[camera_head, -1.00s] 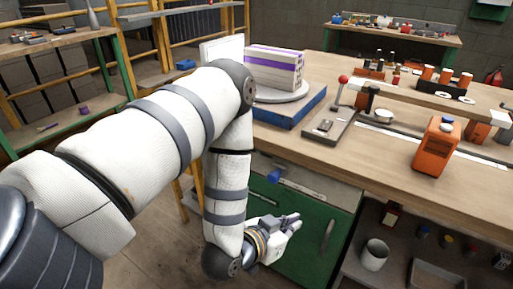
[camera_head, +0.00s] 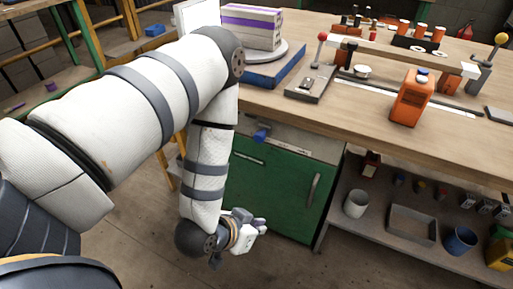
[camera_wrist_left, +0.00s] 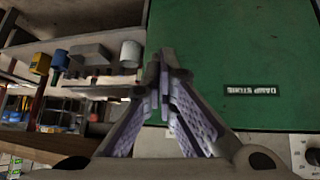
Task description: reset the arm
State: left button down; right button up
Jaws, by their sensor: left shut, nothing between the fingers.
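My left arm comes in from the left in the head view and bends down in front of the bench. My left gripper (camera_head: 260,226) is low, in front of the green cabinet door (camera_head: 268,190) and apart from it. In the left wrist view the two fingers (camera_wrist_left: 163,75) meet at their tips, shut with nothing between them. The green door (camera_wrist_left: 235,60) with a small dark label fills the right of that view. The hollow brick (camera_head: 250,27), white with purple bands, sits on a round turntable (camera_head: 262,55) on the bench. My right gripper is out of view.
The wooden bench (camera_head: 350,112) stands beyond and to the right of my arm. It carries an orange device (camera_head: 411,97) and a red-knobbed lever (camera_head: 322,38). The open lower shelf holds a white cup (camera_head: 356,204), a grey tray (camera_head: 411,225) and a blue bin (camera_head: 460,241).

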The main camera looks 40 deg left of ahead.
pick_arm(q)
jog(key=s+f+g+p, duration=0.1)
jog(key=s+g, duration=0.9)
jog(key=s, duration=1.6)
jog(key=shift+d+f+g+y+p, duration=0.15)
jog(key=shift+d+g+y+p, duration=0.2)
jog(key=shift+p, duration=0.25)
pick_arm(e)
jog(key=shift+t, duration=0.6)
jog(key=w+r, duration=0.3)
